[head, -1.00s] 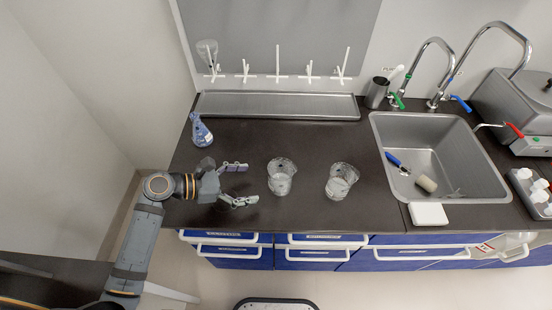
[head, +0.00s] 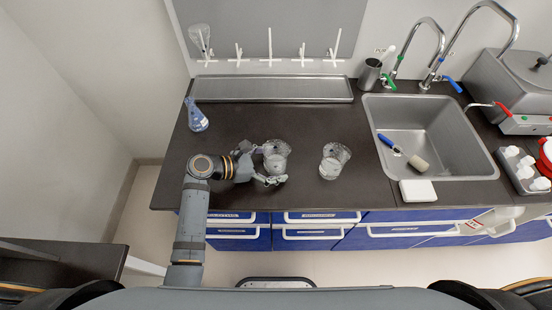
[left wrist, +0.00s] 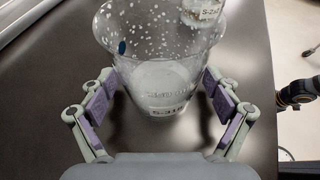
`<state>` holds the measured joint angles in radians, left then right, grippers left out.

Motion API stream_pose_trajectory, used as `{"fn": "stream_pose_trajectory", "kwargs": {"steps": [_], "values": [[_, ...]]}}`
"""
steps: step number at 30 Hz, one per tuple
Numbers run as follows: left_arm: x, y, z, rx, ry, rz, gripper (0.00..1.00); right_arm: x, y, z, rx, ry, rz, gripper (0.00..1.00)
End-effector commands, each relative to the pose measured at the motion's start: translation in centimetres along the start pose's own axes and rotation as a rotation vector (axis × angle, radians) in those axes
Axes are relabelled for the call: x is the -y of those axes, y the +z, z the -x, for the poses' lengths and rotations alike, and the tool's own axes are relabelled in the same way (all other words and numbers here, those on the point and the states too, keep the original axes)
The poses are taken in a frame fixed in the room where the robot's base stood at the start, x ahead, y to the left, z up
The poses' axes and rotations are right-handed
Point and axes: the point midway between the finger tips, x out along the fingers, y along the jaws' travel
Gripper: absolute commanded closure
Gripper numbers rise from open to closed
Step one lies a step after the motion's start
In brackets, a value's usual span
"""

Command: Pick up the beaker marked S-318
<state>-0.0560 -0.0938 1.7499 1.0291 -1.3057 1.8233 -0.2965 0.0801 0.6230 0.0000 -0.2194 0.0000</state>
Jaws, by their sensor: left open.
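A clear glass beaker (head: 278,153) stands on the dark counter left of the sink. In the left wrist view this beaker (left wrist: 160,72) fills the upper middle, and its small label seems to read S-318. My left gripper (head: 266,166) is open, with one finger on each side of this beaker; I cannot tell whether the pads touch the glass. A second clear beaker (head: 334,160) stands to the right; it also shows at the top of the left wrist view (left wrist: 203,12), its label only partly readable. My right gripper is not in view.
A blue flask (head: 196,115) stands at the counter's left. A metal tray (head: 272,89) runs along the back under a peg board. The sink (head: 435,140) holds a brush, with a white block (head: 417,191) at its front edge. Counter behind the beakers is clear.

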Motion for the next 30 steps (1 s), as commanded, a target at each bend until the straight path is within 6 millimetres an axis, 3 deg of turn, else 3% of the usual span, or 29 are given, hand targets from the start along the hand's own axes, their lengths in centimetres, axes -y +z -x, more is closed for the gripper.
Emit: {"fn": "stream_pose_trajectory", "kwargs": {"steps": [8, 22, 30], "values": [[0.02, -0.05, -0.48, -0.001, 0.0, -0.001, 0.12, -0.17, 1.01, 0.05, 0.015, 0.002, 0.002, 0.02], [0.03, -0.05, -0.44, -0.001, 0.0, -0.001, 0.76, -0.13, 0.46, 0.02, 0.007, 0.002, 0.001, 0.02], [0.01, 0.08, -0.4, 0.0, 0.0, -0.002, 0.76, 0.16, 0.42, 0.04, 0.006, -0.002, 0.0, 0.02]]}}
